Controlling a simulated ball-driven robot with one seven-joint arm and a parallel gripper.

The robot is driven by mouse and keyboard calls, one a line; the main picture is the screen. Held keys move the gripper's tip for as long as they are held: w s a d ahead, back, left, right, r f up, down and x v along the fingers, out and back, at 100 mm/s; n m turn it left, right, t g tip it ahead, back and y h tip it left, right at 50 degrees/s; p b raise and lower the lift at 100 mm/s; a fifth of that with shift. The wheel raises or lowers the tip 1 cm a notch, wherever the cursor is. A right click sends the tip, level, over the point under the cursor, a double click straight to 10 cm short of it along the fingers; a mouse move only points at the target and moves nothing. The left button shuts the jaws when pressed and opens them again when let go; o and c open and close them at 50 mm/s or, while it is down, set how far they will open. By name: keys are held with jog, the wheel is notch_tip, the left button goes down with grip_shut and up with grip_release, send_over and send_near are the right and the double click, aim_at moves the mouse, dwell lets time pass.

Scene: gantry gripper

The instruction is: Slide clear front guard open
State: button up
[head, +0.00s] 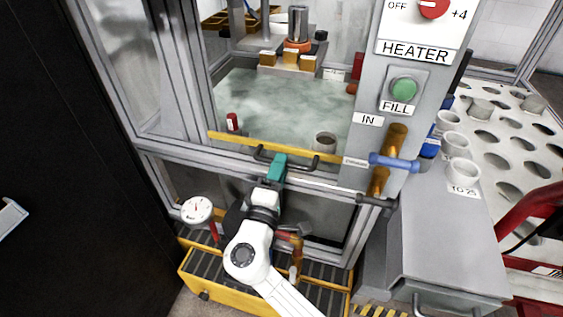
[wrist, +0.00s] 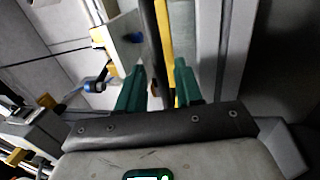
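The clear front guard (head: 285,105) is a see-through panel over a wet-looking work chamber. A yellow strip (head: 228,139) runs along its lower edge, with a dark bar handle (head: 303,167) in front. The guard is down across the opening. My gripper (head: 277,163), with teal fingers, is at the handle's middle and covers part of it. In the wrist view, a dark bar (wrist: 163,45), seemingly the handle, runs between the two fingers of my gripper (wrist: 160,72). The fingers are apart, with narrow gaps beside the bar; contact is not clear.
A blue-handled valve (head: 393,161) on a brass pipe stands close to the handle's right. A grey post carries a green FILL button (head: 403,89). Below are a round gauge (head: 197,210) and a yellow-edged grate (head: 225,283). A grey cabinet (head: 445,240) stands at right.

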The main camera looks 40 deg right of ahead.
jog(key=p+v, duration=0.1)
jog(key=v, duration=0.7)
jog(key=shift+s+a+f, duration=0.1)
jog(key=shift+s+a, duration=0.15)
